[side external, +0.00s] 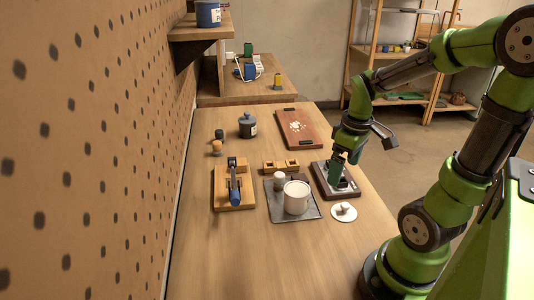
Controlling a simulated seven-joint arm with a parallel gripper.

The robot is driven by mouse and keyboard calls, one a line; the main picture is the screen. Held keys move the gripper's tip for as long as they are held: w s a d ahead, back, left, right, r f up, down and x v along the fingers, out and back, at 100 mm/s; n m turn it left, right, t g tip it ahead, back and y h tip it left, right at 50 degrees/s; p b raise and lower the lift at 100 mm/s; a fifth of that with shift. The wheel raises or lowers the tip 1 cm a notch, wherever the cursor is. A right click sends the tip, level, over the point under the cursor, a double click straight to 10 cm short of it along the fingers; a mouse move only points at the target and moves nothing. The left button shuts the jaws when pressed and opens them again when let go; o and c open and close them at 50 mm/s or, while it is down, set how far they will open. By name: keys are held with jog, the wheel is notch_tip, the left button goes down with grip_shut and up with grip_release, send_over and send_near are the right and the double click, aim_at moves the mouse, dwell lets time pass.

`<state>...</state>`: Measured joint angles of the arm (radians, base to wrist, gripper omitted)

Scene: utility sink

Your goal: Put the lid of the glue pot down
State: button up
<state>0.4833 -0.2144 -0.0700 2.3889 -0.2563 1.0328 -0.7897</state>
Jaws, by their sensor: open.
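A cream-white pot (297,200), which looks like the glue pot, stands upright on a grey tray (309,213). Its top shows no lid. A round white lid (344,215) with a small knob lies flat on the bare table, just right of the tray and apart from the pot. My gripper (337,180) is open and points down over a dark block (325,185) behind the lid. It is apart from the lid. The space between its fingers is too small to make out.
A wooden holder with a blue-handled tool (235,195) stands left of the tray. A small wooden block (281,167) is behind it. A dark lidded jar (247,127) and a reddish-brown board (299,129) are farther back. A pegboard wall borders the left. The front table is clear.

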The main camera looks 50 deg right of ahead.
jog(key=w+a+r+m+t+y, duration=0.1)
jog(key=a+r+t, duration=0.2)
jog(key=a+r, duration=0.2)
jog(key=w+a+r+m+t+y, duration=0.1)
jog(key=a+r, duration=0.4)
jog(key=a, duration=0.6)
jog(key=shift+r+m+t, duration=0.15)
jog(key=shift+m+t, duration=0.55)
jog(key=shift+t, duration=0.4)
